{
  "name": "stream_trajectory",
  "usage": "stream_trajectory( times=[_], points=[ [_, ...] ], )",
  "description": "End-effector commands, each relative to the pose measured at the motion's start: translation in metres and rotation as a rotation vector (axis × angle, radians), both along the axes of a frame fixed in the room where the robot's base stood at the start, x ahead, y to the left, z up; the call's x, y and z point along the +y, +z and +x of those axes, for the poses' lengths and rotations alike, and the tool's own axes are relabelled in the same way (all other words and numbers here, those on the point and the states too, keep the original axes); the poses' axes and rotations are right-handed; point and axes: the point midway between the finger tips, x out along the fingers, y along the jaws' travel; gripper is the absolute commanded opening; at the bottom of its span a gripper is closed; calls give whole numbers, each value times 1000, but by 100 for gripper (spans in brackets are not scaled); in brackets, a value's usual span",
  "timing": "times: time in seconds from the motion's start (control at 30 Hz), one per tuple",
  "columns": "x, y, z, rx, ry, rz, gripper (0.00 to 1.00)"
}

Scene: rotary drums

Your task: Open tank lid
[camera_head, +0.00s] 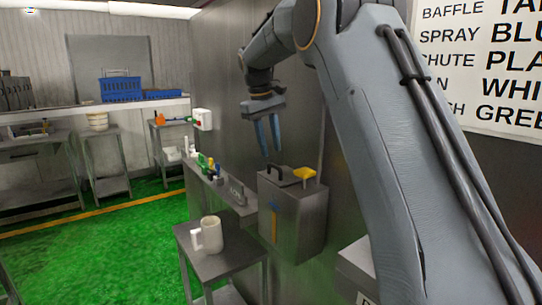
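A grey metal tank (302,228) is fixed against the steel wall, right of centre. Its flat lid (294,187) lies on top and looks closed. A black handle (283,175) stands on the lid, with a yellow knob or wing-shaped piece (304,174) to its right. A blue and orange strip marks the tank's front. My gripper (272,154) points down above the handle, near the tank's back left. Its two blue fingers are apart with nothing visible between them. The fingertips look clear of the handle, though the exact gap is hard to judge.
A white jug (209,235) stands on a small steel table (222,259) in front of the tank. A narrow shelf (228,193) with bottles and small items runs along the wall to the left. A lettered sign (480,65) hangs at right. The green floor at left is open.

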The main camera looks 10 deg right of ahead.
Motion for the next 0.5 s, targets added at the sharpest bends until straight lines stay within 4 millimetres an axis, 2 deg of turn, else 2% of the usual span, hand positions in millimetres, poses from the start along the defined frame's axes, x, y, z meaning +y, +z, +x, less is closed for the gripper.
stream_trajectory(
  times=[0.23, 0.5],
  points=[
    [-6, -34, 2, 2, 1, 0, 29],
    [-6, -47, 3, 0, 3, 0, 29]
  ],
)
